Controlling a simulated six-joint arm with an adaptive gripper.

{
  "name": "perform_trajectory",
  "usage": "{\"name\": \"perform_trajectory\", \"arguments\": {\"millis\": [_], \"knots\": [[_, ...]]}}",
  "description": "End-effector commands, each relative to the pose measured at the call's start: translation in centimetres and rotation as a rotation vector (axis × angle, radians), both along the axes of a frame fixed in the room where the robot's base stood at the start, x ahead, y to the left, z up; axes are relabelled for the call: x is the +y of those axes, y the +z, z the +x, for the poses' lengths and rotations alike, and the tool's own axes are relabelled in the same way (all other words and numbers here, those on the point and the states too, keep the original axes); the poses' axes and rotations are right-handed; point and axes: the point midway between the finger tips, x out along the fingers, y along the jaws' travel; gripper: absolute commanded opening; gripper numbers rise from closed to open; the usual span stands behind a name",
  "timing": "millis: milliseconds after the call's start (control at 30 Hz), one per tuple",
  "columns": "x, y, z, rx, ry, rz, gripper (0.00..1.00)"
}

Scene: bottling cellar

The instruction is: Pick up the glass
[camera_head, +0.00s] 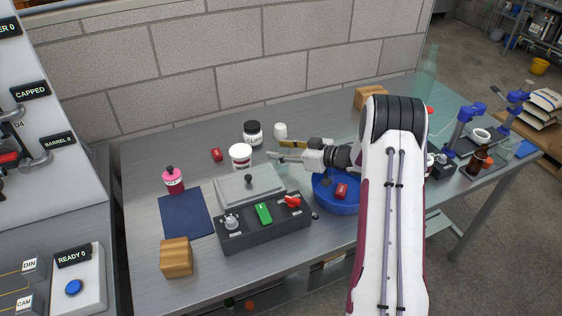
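A faint, clear, pale-green shape, probably the glass (286,169), shows on the table just below my gripper's fingers. Its outline is hard to make out. My gripper (276,149) reaches in from the right, low over the table and pointing left. Its two fingers are seen at a slant with a small gap between them. I cannot tell whether the glass is between the fingers or only beside them. My arm covers part of the table to the right.
A blue bowl (326,201) with a red item stands under my wrist. A black control box (258,234), white tub (241,153), dark-lidded jar (253,137), pink bottle (173,183) and wooden block (176,257) stand nearby. A tall clear bottle (428,72) stands at the back right.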

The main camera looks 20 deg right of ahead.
Motion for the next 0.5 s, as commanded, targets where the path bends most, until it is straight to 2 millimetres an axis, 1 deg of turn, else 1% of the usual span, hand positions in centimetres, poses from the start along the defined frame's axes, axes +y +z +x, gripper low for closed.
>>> {"name": "perform_trajectory", "arguments": {"millis": [367,500], "knots": [[-0.01,0.11,0.01,-0.001,0.000,-0.001,0.18],[-0.01,0.65,0.02,-0.002,0.001,-0.001,0.18]]}}
